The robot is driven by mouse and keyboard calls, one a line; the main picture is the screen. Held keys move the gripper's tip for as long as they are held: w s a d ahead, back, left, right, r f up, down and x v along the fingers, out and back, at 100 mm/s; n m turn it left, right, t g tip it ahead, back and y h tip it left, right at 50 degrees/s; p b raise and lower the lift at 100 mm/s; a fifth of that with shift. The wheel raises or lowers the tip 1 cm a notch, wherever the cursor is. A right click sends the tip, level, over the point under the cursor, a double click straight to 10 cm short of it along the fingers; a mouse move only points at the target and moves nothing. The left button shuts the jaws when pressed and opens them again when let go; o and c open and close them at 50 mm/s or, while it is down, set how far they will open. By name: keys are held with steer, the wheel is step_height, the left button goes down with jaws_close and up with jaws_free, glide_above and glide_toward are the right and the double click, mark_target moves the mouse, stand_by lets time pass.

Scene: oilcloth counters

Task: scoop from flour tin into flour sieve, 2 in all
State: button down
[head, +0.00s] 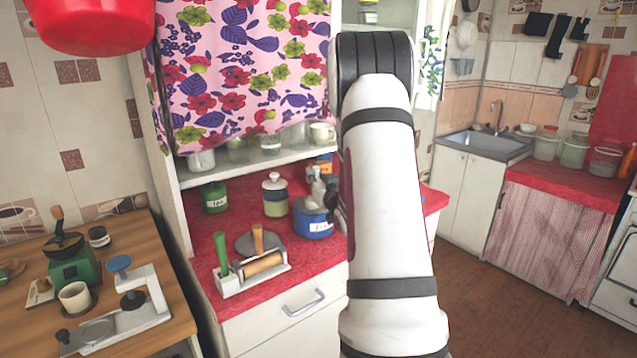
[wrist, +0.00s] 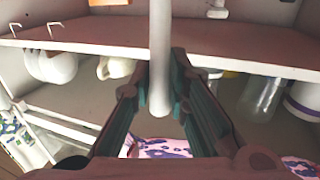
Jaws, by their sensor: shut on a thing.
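My gripper (wrist: 174,76) is shut on a pale grey rod-like handle (wrist: 159,40) in the wrist view. The handle's far end runs out of the top of that picture. In the head view my gripper (head: 335,198) is mostly hidden behind my white arm, close beside and above a blue tin (head: 313,230) with a white label. A small whitish shape (head: 318,187) stands over this tin; I cannot tell whether it is part of the held tool. The label is too small to read, so I cannot confirm the flour tin. I cannot pick out the flour sieve.
A green labelled tin (head: 214,198) and a lidded jar (head: 275,195) stand on the red counter (head: 203,247). A rack (head: 236,283) with handled tools stands in front, with a grey disc (head: 244,243) behind it. A cupboard with a flowered curtain (head: 240,65) hangs above.

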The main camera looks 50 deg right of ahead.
steer(key=shift+r+p, duration=0.95)
steer(key=shift+r, duration=1.15)
